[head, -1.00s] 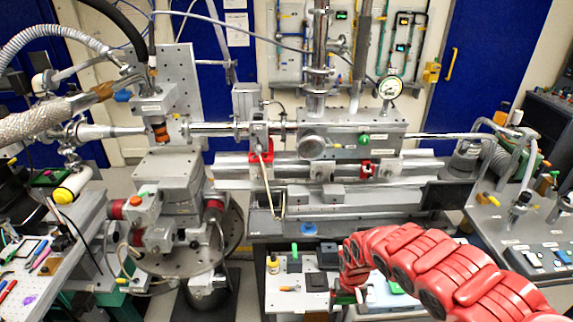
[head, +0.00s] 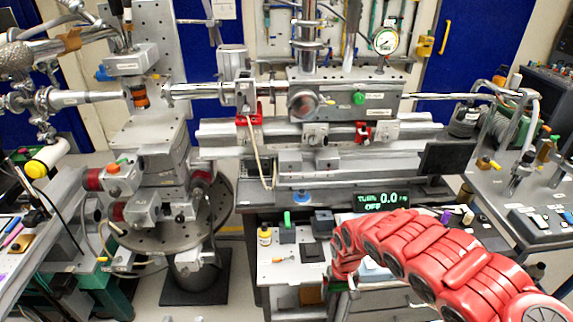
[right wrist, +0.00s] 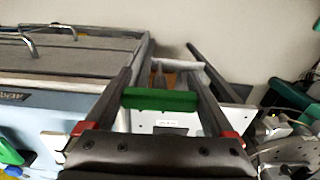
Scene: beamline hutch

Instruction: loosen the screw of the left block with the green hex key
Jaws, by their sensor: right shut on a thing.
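My right arm comes in from the lower right in the head view, and its gripper (head: 345,285) is low over the small cart, mostly hidden by my red arm. In the right wrist view the right gripper (right wrist: 161,75) is shut on the green hex key (right wrist: 160,99), whose green bar lies crosswise between the fingers. The key's far end cannot be made out. A grey block (head: 242,93) with a red part beneath stands at the left of the rail. Its screw is too small to make out, and I cannot tell for sure that it is the left block. My left gripper is not in view.
The grey rail (head: 220,140) spans the middle, with a second red part (head: 362,132) to the right. A lit display (head: 382,200) reads 0.0 and OFF. The cart (head: 285,270) holds a yellow bottle (head: 264,236) and a dark block with a green top (head: 287,230).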

